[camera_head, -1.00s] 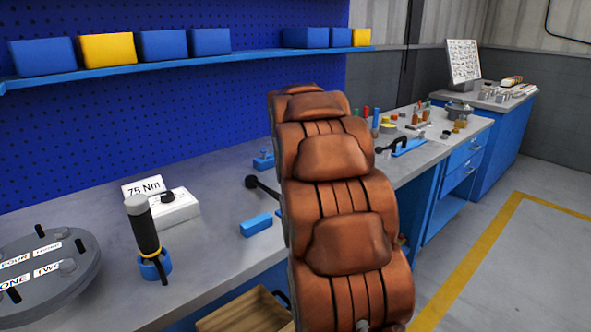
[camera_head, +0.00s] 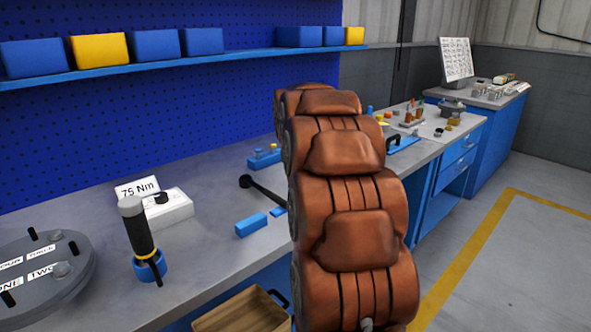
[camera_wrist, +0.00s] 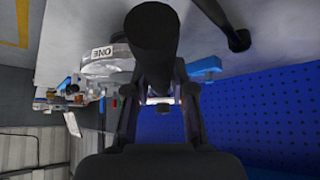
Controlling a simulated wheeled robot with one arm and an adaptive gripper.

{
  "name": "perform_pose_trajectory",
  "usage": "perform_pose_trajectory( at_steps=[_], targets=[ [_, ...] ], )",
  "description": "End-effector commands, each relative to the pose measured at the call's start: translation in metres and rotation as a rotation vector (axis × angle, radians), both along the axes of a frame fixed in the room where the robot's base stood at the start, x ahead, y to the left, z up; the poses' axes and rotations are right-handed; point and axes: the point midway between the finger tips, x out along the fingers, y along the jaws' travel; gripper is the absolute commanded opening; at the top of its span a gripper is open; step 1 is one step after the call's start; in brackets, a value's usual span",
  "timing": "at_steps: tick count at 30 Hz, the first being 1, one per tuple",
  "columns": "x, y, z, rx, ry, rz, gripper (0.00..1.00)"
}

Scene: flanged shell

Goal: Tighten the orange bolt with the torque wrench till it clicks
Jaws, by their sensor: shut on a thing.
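My gripper (camera_wrist: 158,92) shows only in the wrist view, shut on a thick dark cylinder (camera_wrist: 152,35). The cylinder looks like the grip of the torque wrench, but its far end is hidden. In the head view my own arm hides the gripper. A grey flanged cover (camera_head: 45,275) with number labels and black studs is at the left of the bench. A round pale part labelled ONE (camera_wrist: 103,58) shows beyond the jaws in the wrist view. I cannot make out the orange bolt for sure; small orange spots on the far bench are too small to tell.
A black-gripped tool (camera_head: 137,228) stands in a blue ring holder beside a white box (camera_head: 170,209) and a 75 Nm sign (camera_head: 137,188). A wooden drawer (camera_head: 240,312) stands open below.

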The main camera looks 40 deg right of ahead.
Motion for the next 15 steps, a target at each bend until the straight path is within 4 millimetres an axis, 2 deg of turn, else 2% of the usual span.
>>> perform_pose_trajectory(
  at_steps=[15],
  targets=[
    [0.001,0.000,0.025,-0.003,-0.004,0.001,0.00]
  ],
)
